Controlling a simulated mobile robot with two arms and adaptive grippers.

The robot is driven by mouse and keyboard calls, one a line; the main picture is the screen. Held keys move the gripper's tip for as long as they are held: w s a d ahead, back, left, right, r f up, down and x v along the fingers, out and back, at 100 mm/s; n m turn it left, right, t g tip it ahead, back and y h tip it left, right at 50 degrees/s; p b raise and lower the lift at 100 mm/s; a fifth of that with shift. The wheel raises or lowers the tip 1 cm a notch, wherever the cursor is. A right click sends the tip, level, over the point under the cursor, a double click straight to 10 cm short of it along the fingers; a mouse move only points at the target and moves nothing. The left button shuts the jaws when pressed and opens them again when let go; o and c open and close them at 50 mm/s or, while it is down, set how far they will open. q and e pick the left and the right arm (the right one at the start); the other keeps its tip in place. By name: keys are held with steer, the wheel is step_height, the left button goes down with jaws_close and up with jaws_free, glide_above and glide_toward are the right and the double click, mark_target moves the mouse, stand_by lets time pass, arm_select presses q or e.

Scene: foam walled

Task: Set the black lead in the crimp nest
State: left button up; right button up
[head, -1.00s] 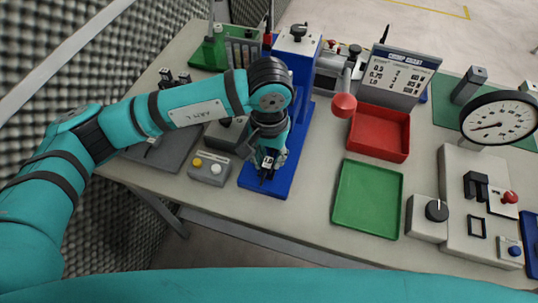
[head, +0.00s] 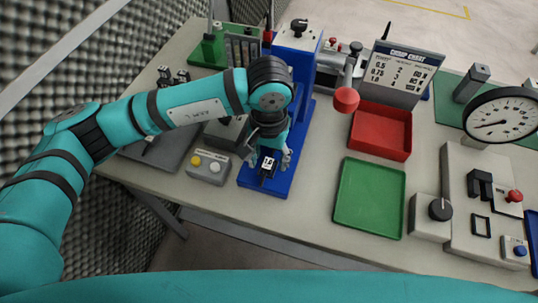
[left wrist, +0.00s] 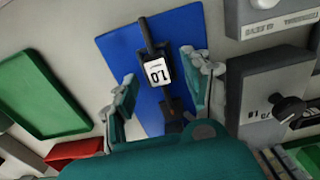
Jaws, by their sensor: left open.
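The black lead (head: 267,170), a dark piece with a white label reading 1.0, is over the blue base of the crimp press (head: 279,190). In the left wrist view the lead (left wrist: 146,35) has a dark stem towards the top. My left gripper (head: 268,160) is open, with one finger on each side of the label and gaps beside it. The left wrist view shows the same open fingers (left wrist: 158,66). A dark part (left wrist: 172,108) lies beyond the label, partly behind my gripper. I cannot tell how the lead sits in the nest. My right gripper is not in view.
A grey box (head: 209,167) with yellow and white buttons stands left of the press. A red-knobbed lever (head: 346,99) sticks out at its right. A red tray (head: 407,142) and an empty green tray (head: 342,211) lie further right.

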arm_select(q)
step_height(320, 180, up, 12)
stand_by(0.5)
stand_by(0.4)
